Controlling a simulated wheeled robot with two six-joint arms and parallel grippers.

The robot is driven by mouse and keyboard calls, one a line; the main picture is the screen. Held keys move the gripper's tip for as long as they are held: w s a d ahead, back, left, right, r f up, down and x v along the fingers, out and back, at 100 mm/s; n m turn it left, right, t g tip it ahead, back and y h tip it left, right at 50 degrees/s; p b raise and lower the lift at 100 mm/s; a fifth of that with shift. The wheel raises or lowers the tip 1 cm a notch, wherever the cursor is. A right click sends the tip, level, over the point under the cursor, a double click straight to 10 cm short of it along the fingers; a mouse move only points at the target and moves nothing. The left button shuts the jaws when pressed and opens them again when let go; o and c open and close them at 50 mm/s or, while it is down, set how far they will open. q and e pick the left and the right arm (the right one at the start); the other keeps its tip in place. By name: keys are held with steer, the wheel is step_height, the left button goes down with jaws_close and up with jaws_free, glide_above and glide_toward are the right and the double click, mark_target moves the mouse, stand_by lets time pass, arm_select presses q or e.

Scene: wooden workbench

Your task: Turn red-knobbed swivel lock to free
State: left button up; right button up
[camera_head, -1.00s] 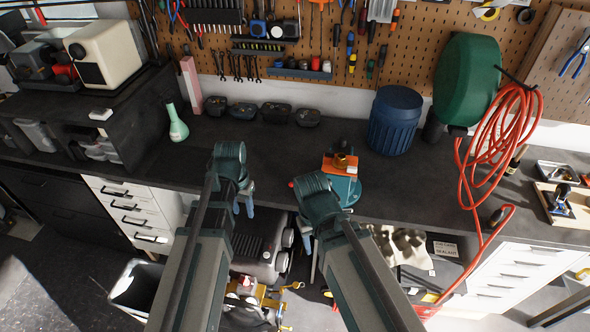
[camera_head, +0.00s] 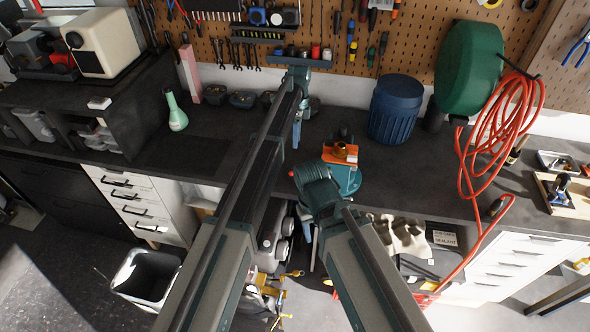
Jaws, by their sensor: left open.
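The teal bench vise (camera_head: 348,183) stands at the bench's front edge, with an orange block and a brass-coloured part (camera_head: 341,151) at its top. A small red knob (camera_head: 291,173) shows at the vise's left, just beside my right wrist. The rest of the lock is hidden behind that wrist. My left gripper (camera_head: 297,133) points down over the bench, left of and behind the vise, open and apart from the knob. My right gripper (camera_head: 308,232) hangs in front of the bench edge, below the knob, mostly hidden by its own arm.
A dark blue ribbed bin (camera_head: 395,112) stands right of the vise. Several dark small bowls (camera_head: 242,99) line the back wall. A green flask (camera_head: 175,112) stands at the left. A red hose (camera_head: 490,140) hangs at the right.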

arm_select(q)
steer(key=shift+f, duration=0.15)
steer(key=s+f+b, duration=0.1)
steer(key=f+b, duration=0.8)
steer(key=s+f+b, duration=0.1)
steer(key=f+b, duration=0.3)
steer(key=shift+s+a+f+b, duration=0.15)
steer(key=shift+s+a+b, duration=0.15)
jaws_close()
